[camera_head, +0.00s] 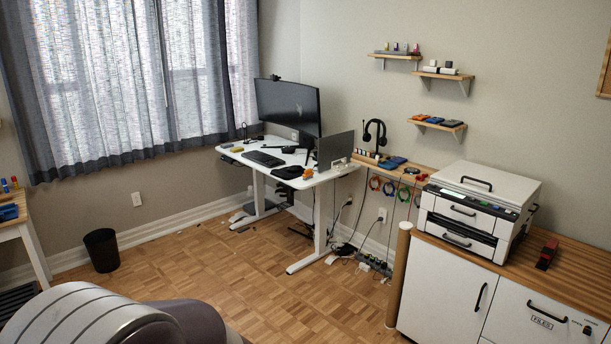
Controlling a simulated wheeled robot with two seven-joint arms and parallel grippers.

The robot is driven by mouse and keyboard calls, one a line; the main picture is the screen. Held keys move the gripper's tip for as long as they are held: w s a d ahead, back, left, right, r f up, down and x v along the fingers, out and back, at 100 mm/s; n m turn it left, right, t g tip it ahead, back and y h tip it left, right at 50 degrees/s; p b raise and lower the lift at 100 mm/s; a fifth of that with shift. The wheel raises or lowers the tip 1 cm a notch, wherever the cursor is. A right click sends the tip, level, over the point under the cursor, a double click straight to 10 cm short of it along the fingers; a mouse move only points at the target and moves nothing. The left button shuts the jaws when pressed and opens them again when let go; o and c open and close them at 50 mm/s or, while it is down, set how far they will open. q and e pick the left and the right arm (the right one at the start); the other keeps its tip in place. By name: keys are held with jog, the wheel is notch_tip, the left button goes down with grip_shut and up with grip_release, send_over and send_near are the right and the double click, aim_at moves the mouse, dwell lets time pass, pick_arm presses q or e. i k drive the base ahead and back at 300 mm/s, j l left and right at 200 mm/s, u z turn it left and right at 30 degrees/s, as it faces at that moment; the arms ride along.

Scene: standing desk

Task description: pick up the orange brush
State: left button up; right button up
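A small orange item (308,173) lies near the right front corner of the white standing desk (322,178). It may be the orange brush, but it is too small and far away for me to make out its shape. The desk stands against the back wall, across the floor from me. Neither my left nor my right gripper is in view.
A monitor (287,106), keyboard (264,159) and laptop (335,150) stand on the desk. A black bin (102,250) is at left. A printer (478,207) sits on a white cabinet (443,285) at right. Cables and a power strip (375,263) lie by the wall. The middle wood floor (240,275) is clear.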

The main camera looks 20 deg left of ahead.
aim_at(308, 173)
jog(key=i+j+u, duration=0.3)
jog(key=i, duration=0.7)
jog(key=i+u, duration=0.25)
jog(key=i, duration=1.4)
jog(key=i+z, duration=0.1)
jog(key=i, duration=0.55)
jog(key=i+j, duration=0.15)
jog(key=i, duration=0.5)
jog(key=i+j+z, duration=0.1)
jog(key=i, duration=0.6)
jog(key=i+j, duration=0.15)
jog(key=i, duration=0.5)
jog(key=l+z, duration=0.05)
